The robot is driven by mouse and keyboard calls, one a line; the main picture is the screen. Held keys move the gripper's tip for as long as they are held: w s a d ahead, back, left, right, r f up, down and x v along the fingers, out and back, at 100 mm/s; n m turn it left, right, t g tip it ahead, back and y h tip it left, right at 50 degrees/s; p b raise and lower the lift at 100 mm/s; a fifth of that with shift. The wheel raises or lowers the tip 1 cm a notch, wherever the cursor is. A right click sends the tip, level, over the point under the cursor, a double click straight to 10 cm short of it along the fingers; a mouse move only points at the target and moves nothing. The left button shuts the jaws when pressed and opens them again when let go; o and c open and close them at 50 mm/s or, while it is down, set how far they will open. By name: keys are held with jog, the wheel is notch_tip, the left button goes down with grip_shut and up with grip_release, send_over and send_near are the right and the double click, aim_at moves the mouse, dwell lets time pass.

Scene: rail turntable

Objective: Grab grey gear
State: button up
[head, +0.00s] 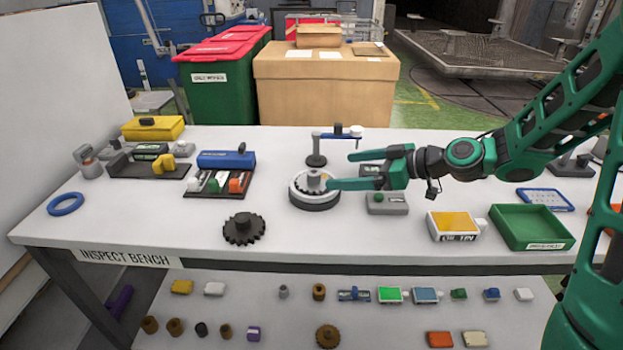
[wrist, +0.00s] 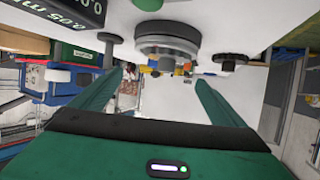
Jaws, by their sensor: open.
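A grey gear (head: 314,179) with a raised hub sits on a round light-rimmed stand (head: 314,205) in the middle of the bench. In the wrist view, the round stack of gear and stand (wrist: 167,44) shows at the top centre, in an upside-down picture. A dark toothed gear (head: 243,230) lies flat nearer the front edge. My gripper (head: 341,170) is open and empty, with its fingers pointing left. One fingertip overlaps the right side of the grey gear in the head view; I cannot tell whether it touches.
A yellow-topped box (head: 454,226) and a green tray (head: 532,229) are at right. The front middle of the bench (head: 320,240) is clear.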

aim_at(314, 175)
jog(key=x, duration=0.4)
jog(key=shift+a, duration=0.35)
jog(key=shift+s+x, duration=0.2)
jog(key=shift+x, duration=1.15)
jog(key=shift+s+x, duration=0.25)
jog(key=shift+x, duration=1.15)
jog(key=shift+a, duration=0.15)
jog(key=c, duration=1.5)
jog(key=shift+o, duration=0.2)
